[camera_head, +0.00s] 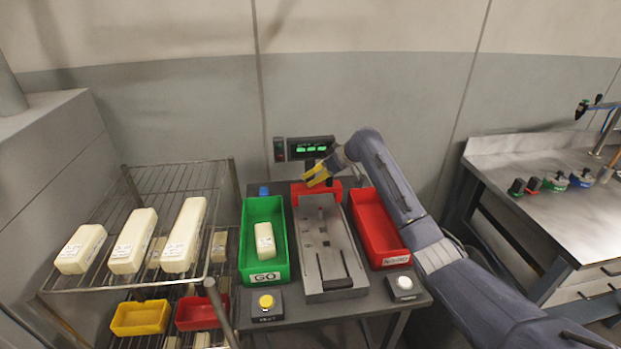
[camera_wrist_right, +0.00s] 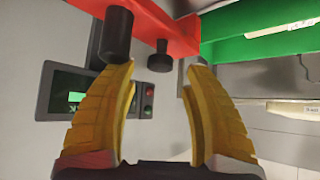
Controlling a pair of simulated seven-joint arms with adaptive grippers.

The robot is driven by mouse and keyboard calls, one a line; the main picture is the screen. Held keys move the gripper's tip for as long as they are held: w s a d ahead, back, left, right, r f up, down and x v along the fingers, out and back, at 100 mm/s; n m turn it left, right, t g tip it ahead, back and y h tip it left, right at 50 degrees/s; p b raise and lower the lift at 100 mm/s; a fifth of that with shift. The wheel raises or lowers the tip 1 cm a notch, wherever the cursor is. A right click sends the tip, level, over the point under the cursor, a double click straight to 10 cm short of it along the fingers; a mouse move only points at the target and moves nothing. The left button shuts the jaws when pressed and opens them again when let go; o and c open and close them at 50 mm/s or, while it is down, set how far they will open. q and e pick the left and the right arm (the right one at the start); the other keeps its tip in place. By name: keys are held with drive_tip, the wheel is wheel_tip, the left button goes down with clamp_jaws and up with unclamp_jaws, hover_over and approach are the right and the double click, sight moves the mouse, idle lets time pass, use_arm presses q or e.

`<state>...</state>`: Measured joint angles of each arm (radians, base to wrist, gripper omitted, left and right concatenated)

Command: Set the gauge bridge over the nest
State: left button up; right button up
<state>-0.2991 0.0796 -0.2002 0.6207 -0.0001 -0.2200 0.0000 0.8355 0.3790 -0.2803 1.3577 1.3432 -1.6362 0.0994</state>
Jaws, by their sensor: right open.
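The red gauge bridge (camera_head: 301,197) sits at the far end of the grey nest fixture (camera_head: 316,271) in the head view. In the right wrist view the bridge (camera_wrist_right: 166,20) crosses the top, with a thick black post and a smaller black knob (camera_wrist_right: 160,58) on it. My right gripper (camera_head: 318,177) is at the bridge, partly hiding it in the head view. Its yellow fingers (camera_wrist_right: 158,75) are open, with the small knob near the gap between their tips; nothing is visibly held. The nest's long recess shows no part in it. My left gripper is not in view.
A green GO bin (camera_head: 247,215) holding a cream block stands left of the fixture, a red bin (camera_head: 373,228) right. Yellow (camera_head: 267,302) and white (camera_head: 404,283) buttons are in front. A wire rack (camera_head: 150,276) holds blocks at left.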

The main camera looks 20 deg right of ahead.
sight(311, 177)
drive_tip(key=shift+x, duration=1.6)
drive_tip(key=shift+o, duration=0.2)
clamp_jaws()
